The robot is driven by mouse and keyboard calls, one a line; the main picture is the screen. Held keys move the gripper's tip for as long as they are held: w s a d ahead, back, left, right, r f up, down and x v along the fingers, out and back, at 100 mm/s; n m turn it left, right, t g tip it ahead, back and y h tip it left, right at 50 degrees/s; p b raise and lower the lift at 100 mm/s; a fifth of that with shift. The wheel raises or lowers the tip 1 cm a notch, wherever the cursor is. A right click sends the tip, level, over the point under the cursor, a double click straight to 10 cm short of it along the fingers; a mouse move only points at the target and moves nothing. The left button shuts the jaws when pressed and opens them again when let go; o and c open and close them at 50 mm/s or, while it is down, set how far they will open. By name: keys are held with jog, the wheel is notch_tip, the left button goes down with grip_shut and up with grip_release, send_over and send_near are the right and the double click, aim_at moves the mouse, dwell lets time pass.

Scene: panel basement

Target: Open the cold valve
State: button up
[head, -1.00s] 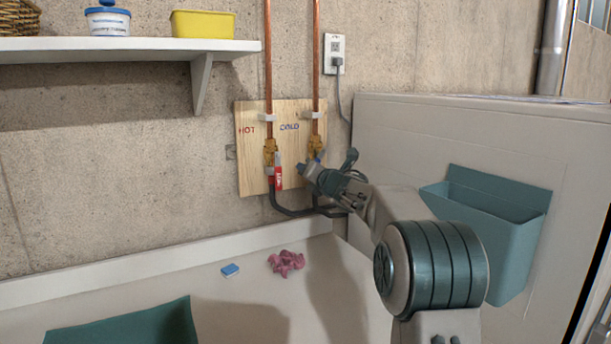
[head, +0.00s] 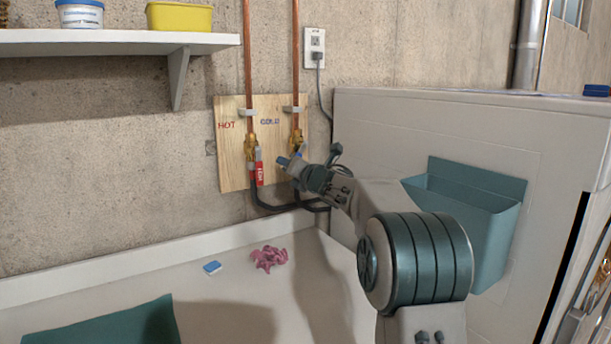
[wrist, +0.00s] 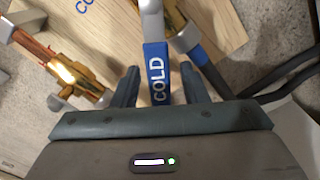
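The cold valve (head: 296,137) is brass, on the right copper pipe in front of the wooden board. In the wrist view, its lever has a blue grip marked COLD (wrist: 157,75). My gripper (head: 289,161) is at this valve in the head view and covers part of it. In the wrist view my gripper (wrist: 161,78) is open. Its two dark fingers stand on either side of the blue grip, with a visible gap on both sides. The grip's near end is hidden by the gripper body.
The hot valve (head: 251,147) with its red handle (head: 259,172) is close on the left. Dark hoses (head: 272,207) hang below. A white cabinet with a teal bin (head: 470,215) stands right. A pink cloth (head: 268,259) and blue sponge (head: 212,267) lie on the surface below.

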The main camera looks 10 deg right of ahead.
jog(key=b+v, duration=0.1)
jog(key=v, duration=1.1)
jog(key=shift+s, duration=0.3)
jog(key=shift+d, duration=0.1)
jog(key=shift+w, duration=0.1)
grip_shut()
jog(key=w+a+r+m+y+p, duration=0.4)
jog(key=w+a+m+y+p, duration=0.25)
jog(key=m+p, duration=1.05)
jog(key=shift+w+d+f+n+h+p, duration=0.25)
jog(key=shift+w+d+f+n+p, duration=0.35)
jog(key=shift+p, duration=0.35)
jog(key=shift+w+d+f+n+h+p, duration=0.2)
jog(key=shift+w+d+f+n+p, duration=0.15)
jog(key=shift+d+f+n+p, duration=0.45)
